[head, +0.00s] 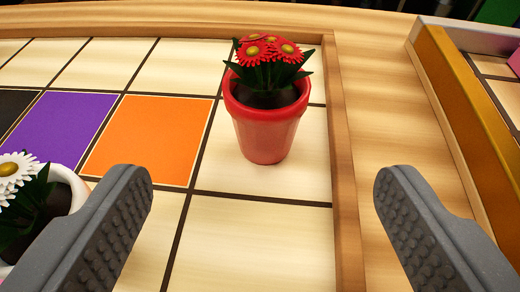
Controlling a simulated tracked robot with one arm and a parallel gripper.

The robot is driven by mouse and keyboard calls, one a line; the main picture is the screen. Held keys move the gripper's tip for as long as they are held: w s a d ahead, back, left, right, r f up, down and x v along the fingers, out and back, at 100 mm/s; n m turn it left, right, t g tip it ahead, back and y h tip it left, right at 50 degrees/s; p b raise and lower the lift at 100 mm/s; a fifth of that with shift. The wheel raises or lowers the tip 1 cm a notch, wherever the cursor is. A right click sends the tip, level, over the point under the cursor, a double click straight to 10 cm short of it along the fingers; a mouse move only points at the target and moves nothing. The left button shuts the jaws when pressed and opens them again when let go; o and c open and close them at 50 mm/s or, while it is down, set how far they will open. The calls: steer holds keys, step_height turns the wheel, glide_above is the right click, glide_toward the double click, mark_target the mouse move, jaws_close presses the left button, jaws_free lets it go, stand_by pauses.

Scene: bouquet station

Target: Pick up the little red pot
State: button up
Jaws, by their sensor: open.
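The little red pot (264,132) stands upright on a pale tile of the board, in the upper middle of the head view. It holds dark soil, green leaves and several red flowers with yellow centres. My gripper (262,188) is open, with its two grey ridged fingers at the lower left and lower right. The pot is beyond the fingertips and between them in the picture, left of the right finger. Nothing is between the fingers.
A white pot (74,189) with white flowers is at the lower left, partly hidden by my left finger. Orange (150,138) and purple (62,126) tiles lie left of the red pot. A wooden rim (343,160) and a gold-sided tray (455,95) are to the right.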

mark_target(265, 118)
steer(key=x, duration=0.7)
steer(key=shift+w+d+f+b, duration=0.1)
steer(key=shift+w+f+b, duration=0.1)
steer(key=shift+b, duration=0.1)
steer(key=shift+d+r+b+x, duration=0.1)
steer(key=shift+r+b+x, duration=0.15)
steer(key=shift+x, duration=1.25)
steer(key=shift+d+r+b+x, duration=0.1)
steer(key=shift+b+x, duration=0.1)
steer(key=shift+x, duration=1.25)
steer(key=shift+w+a, duration=0.15)
steer(key=shift+w, duration=0.05)
steer(key=c, duration=1.3)
steer(key=shift+r, duration=0.1)
